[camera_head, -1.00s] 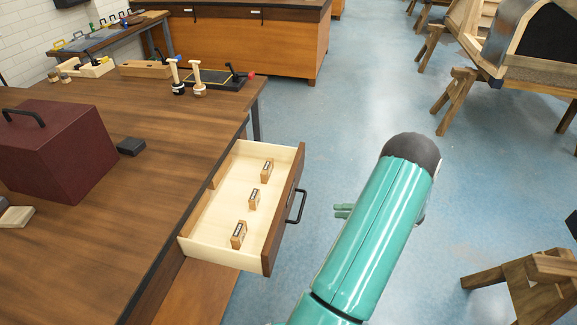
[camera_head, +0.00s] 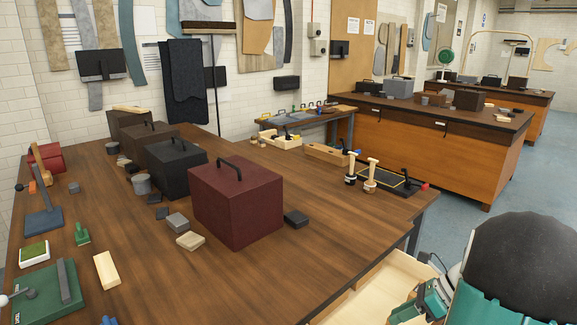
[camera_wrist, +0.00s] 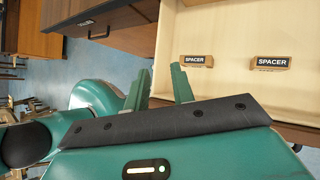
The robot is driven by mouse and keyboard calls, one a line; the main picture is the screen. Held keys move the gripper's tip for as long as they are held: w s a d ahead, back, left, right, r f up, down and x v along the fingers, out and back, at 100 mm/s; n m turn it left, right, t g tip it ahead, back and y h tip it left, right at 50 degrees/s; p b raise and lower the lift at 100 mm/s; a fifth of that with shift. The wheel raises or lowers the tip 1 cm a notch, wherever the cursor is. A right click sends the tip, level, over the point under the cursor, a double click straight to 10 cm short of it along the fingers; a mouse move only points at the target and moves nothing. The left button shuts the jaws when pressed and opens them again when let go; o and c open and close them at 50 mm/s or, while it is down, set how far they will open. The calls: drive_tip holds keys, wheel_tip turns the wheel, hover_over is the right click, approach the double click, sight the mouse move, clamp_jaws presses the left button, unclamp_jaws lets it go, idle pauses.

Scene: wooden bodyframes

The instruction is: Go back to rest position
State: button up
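My arm fills the lower right of the head view, with its dark rounded joint nearest. My green gripper (camera_head: 425,300) shows partly at the bottom edge beside the open wooden drawer (camera_head: 385,283). In the wrist view, the two green fingers of my gripper (camera_wrist: 163,72) stand apart with nothing between them. Beyond them lies the pale drawer floor (camera_wrist: 225,28) with two blocks labelled SPACER, a left spacer (camera_wrist: 194,61) and a right spacer (camera_wrist: 270,63). Both are clear of the fingers.
The wooden workbench (camera_head: 330,210) carries a maroon box (camera_head: 237,200), a black box (camera_head: 177,168), stamps and small blocks. The open drawer juts from its right side. Another wooden bench (camera_head: 420,145) stands behind. Blue floor (camera_head: 535,185) is clear at the right.

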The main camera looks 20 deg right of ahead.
drive_tip(key=s+a+r+n+h, duration=0.1)
drive_tip(key=a+r+n, duration=0.3)
drive_tip(key=a+n, duration=0.5)
drive_tip(key=s+a+r+n+h, duration=0.2)
drive_tip(key=a+r+n+h, duration=0.2)
drive_tip(key=a+n, duration=0.6)
drive_tip(key=s+a+r+n+h, duration=0.2)
drive_tip(key=a+r+n, duration=0.3)
drive_tip(key=a+n, duration=0.4)
drive_tip(key=shift+a+r+n+t+h, duration=0.2)
drive_tip(key=shift+a+n+t+h, duration=0.2)
drive_tip(key=shift+n, duration=0.6)
drive_tip(key=shift+s+d, duration=0.1)
